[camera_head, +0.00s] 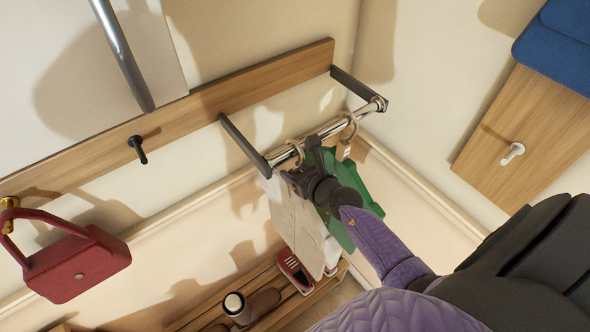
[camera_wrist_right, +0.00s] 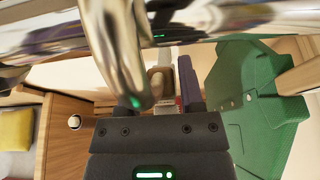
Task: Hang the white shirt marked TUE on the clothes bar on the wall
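The clothes bar (camera_head: 331,131) is a shiny rail on two dark brackets fixed to a wooden wall board. A white shirt (camera_head: 291,215) hangs below the left part of the bar, partly hidden by my right gripper; I cannot read a TUE mark on it. A hook (camera_head: 291,152) shows at the bar above it; whether it rests on the bar is unclear. My right gripper (camera_head: 297,168) is at this hook, just below the bar. In the right wrist view, a large shiny hook (camera_wrist_right: 127,55) is close in front of the gripper; its grip is unclear. My left gripper is not in view.
A green garment (camera_head: 345,190) hangs on the bar right of the white shirt, with a tagged hanger hook (camera_head: 350,128). A red bag (camera_head: 75,265) hangs at left. A slatted bench (camera_head: 205,312) with red shoes (camera_head: 294,271) stands below. A wooden board (camera_head: 535,130) is at right.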

